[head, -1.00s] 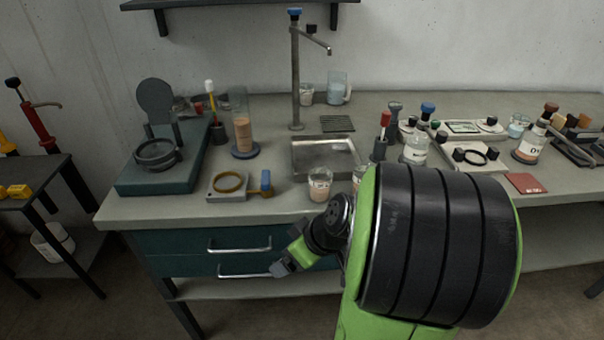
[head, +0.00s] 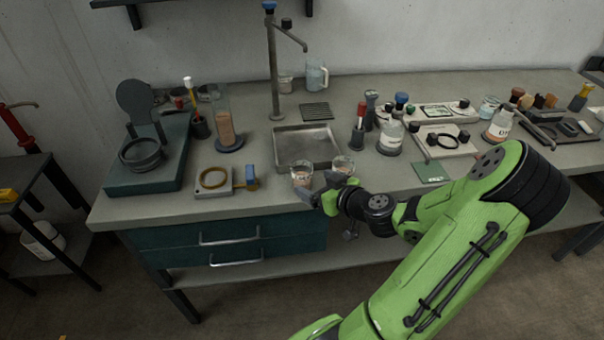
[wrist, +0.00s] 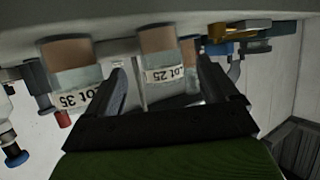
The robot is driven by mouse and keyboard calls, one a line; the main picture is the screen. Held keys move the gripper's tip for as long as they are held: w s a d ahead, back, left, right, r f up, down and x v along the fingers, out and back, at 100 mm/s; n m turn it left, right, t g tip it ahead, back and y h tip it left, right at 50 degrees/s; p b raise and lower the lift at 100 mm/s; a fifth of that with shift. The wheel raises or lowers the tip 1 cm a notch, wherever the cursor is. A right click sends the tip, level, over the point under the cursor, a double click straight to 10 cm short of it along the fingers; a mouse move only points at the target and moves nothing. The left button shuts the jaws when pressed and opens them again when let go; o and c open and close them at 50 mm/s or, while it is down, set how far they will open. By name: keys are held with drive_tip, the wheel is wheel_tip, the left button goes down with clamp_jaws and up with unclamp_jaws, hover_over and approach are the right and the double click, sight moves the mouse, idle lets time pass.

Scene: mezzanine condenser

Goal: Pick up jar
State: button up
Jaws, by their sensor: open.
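Two small clear glass jars with tan contents and white labels stand near the front edge of the counter. In the wrist view, which is upside down, the jar labelled Lot 25 (wrist: 160,58) shows between my fingers, and the jar labelled Lot 35 (wrist: 70,75) shows outside them to the left. In the head view, a jar (head: 301,173) and a second jar (head: 343,164) stand in front of the sink, the second partly hidden by my gripper. My gripper (head: 323,190) is open and empty at the counter edge, its fingers (wrist: 163,88) pointing toward the jars.
A metal sink (head: 306,147) lies behind the jars. A blue-and-yellow piece (head: 249,178) and a ring plate (head: 213,182) stand to the left. A bottle (head: 390,138) and a green card (head: 432,172) are to the right. Teal drawers (head: 225,240) are below.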

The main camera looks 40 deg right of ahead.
sight(308, 182)
drive_tip(key=x, duration=0.7)
drive_tip(key=shift+f, duration=0.4)
drive_tip(key=shift+r, duration=0.1)
drive_tip(key=c, duration=1.1)
